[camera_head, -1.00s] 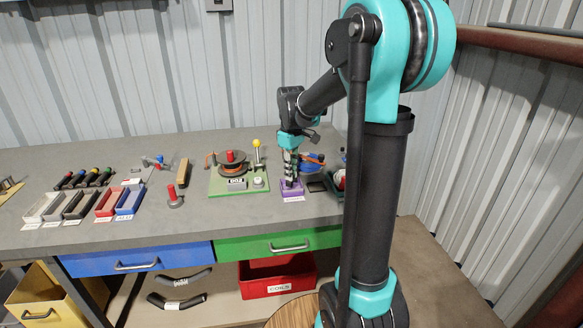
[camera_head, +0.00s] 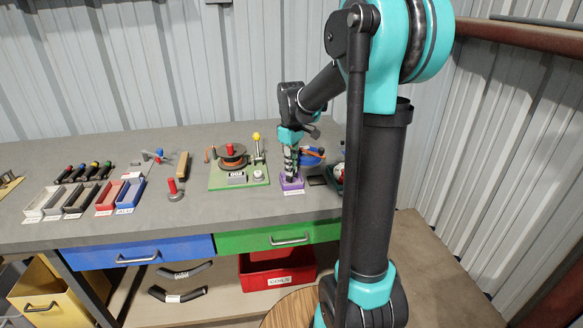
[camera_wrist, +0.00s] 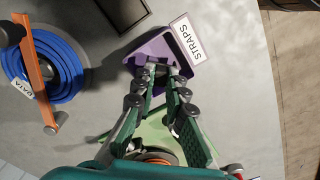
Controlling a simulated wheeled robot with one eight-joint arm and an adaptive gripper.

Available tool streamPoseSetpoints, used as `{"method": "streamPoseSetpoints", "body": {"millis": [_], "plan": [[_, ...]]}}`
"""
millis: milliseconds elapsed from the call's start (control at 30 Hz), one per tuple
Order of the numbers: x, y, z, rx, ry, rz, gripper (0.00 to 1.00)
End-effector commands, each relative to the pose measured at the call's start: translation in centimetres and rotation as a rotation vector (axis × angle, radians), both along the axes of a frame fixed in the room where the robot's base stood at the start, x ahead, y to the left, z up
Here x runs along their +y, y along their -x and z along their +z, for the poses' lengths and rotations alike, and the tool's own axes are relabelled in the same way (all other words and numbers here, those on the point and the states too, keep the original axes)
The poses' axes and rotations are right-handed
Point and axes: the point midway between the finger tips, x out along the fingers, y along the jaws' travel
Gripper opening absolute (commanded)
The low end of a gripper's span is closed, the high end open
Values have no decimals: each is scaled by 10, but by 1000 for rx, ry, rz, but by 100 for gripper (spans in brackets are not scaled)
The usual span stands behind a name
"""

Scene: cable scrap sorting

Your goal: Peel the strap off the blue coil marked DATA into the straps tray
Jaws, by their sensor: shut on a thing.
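The blue coil (camera_wrist: 62,65) with the white DATA tag (camera_wrist: 20,90) lies flat at the left of the wrist view. An orange strap-like band (camera_wrist: 42,85) runs across it. In the head view the coil (camera_head: 314,154) is partly hidden behind my arm's end. The purple straps tray (camera_wrist: 205,68), with a STRAPS label (camera_wrist: 187,38), lies beneath my gripper (camera_wrist: 160,72); the tray also shows in the head view (camera_head: 298,184). My gripper's fingers reach down at the tray, their tips close together on a small dark thing that I cannot make out clearly.
A green board with a cable reel (camera_head: 232,157) and a yellow-knobbed lever stands left of the tray. A red COILS bin (camera_head: 277,267) sits below the bench.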

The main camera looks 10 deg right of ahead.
Motion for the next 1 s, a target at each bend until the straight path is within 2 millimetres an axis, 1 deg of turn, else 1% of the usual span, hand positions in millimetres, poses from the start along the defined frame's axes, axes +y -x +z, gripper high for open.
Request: {"method": "streamPoseSetpoints", "body": {"millis": [567,967,1000], "plan": [[0,0,-11,0,0,0,0],[0,0,-12,0,0,0,0],[0,0,-12,0,0,0,17]]}}
